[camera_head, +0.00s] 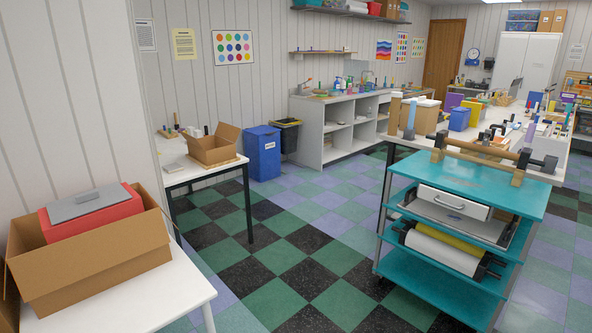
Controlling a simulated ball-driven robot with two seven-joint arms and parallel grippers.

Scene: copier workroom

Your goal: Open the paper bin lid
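A blue bin (262,160) with a small white label stands on the floor by the far wall, left of the sink counter. It looks like the paper bin, but its label is too small to read. Its blue top (261,131) appears closed. The blue bin is well across the room from me. Neither of my grippers is in view.
A white table with an open carton (213,147) stands left of the bins. A nearer white table (165,293) holds a box at lower left. A teal cart (440,290) stands at right. The checkered floor (290,245) between them is clear.

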